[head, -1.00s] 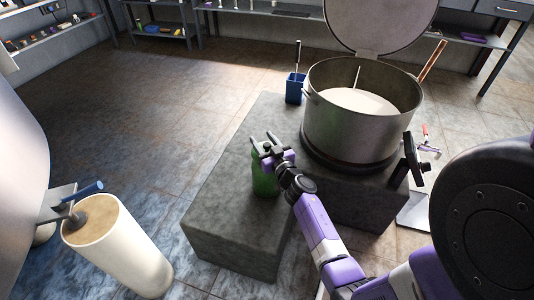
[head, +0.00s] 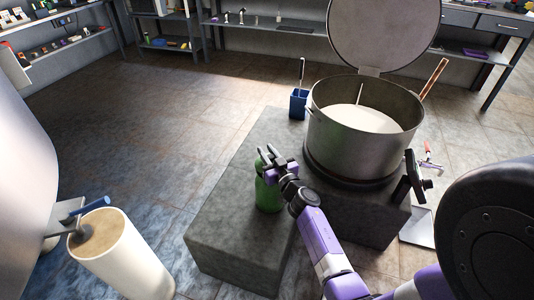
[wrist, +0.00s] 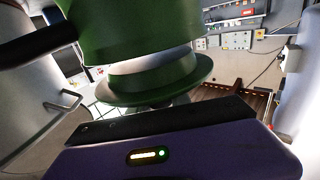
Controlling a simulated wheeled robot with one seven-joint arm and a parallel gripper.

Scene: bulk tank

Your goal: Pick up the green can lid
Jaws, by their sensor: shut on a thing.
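The green can (head: 268,196) stands upright on the grey block, left of the big pot, in the head view. My gripper (head: 267,157) is at the top of the can and hides much of the lid there. In the wrist view the can body (wrist: 135,35) fills the upper part of the picture. A pale band lies between it and the wide green lid rim (wrist: 155,82), which is nearer my gripper. My gripper is shut on the lid. The fingertips' contact is mostly hidden behind the dark gripper edge. I cannot tell whether the lid is clear of the can.
A large metal pot (head: 355,140) with its cover raised stands right of the can. A blue holder (head: 298,104) stands at the grey block's (head: 225,240) back edge. A white cylinder (head: 125,255) stands at left. Open floor lies left of the block.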

